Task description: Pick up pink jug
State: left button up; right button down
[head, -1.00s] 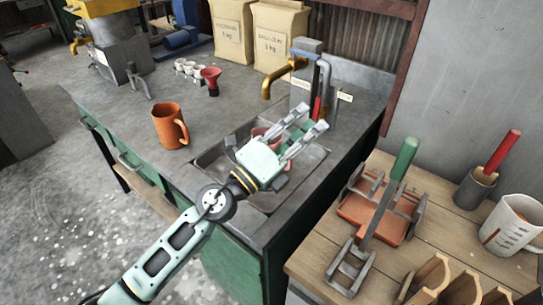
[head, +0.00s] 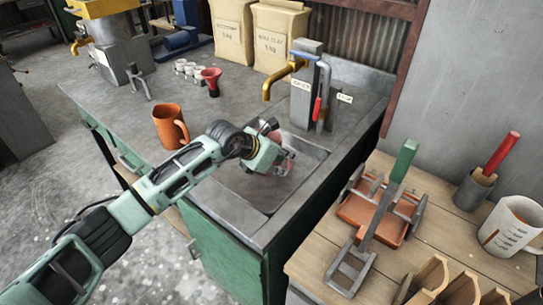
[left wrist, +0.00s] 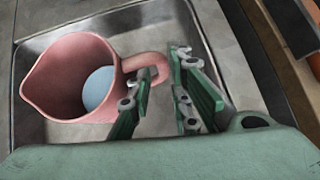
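The pink jug (left wrist: 72,78) sits in the sink, its spout to the left and its handle (left wrist: 150,62) to the right in the left wrist view. A pale blue round shape shows inside it. In the head view the jug (head: 287,163) is mostly hidden by my left gripper (head: 272,160). In the left wrist view my left gripper (left wrist: 167,68) is open, its two fingers apart near the end of the handle. I cannot tell whether either finger touches the handle. My right gripper is in neither view.
The metal sink (head: 240,198) has raised walls around the jug. A yellow tap (head: 275,80) overhangs its back edge. An orange mug (head: 168,127) stands on the counter left of the sink. A wooden table (head: 440,215) with tools is at the right.

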aim_at(289, 166)
pick_arm(q)
jog(key=shift+x, duration=2.15)
jog(key=shift+s, duration=0.1)
grip_shut()
jog(key=shift+d+r, duration=0.1)
